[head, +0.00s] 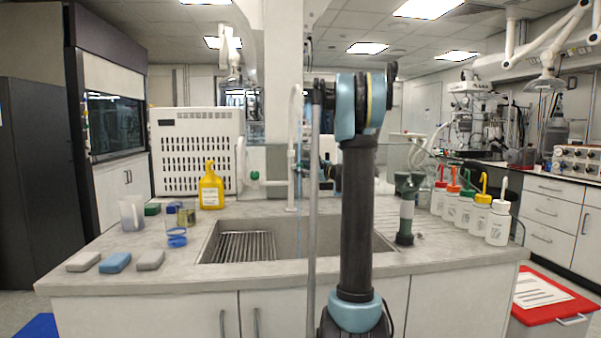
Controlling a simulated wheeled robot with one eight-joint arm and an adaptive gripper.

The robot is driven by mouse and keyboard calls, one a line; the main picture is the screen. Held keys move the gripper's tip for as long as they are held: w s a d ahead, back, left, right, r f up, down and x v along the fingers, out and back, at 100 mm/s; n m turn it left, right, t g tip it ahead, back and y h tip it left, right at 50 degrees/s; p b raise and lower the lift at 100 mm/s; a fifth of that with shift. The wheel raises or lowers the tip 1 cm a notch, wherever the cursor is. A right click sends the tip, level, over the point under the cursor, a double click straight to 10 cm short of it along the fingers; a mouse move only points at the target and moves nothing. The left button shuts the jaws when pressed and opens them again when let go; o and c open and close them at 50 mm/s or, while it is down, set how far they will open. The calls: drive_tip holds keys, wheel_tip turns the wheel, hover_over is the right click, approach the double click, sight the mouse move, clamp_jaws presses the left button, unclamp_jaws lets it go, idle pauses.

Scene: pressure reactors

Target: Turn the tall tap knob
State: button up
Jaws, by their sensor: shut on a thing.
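The tall white tap (292,150) stands upright behind the sink, with its spout curving over at the top. My gripper (303,169) shows small and dark just right of the tap's post, at about mid-height. It is shut on the tall tap knob, which is mostly hidden by the fingers. My own arm stands in front and covers the area to the right of the tap, so the knob's turn angle cannot be told.
The sink (300,240) lies in front of the tap. A yellow bottle (211,190) and a lower tap with a green knob (253,175) are left. Several wash bottles (480,213) stand right. Sponges (115,262) lie at the front left.

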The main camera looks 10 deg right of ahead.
drive_tip(key=shift+n, duration=1.6)
drive_tip(key=o, duration=1.1)
drive_tip(key=v, duration=1.2)
drive_tip(key=shift+f, duration=0.1)
drive_tip(key=shift+a, duration=0.15)
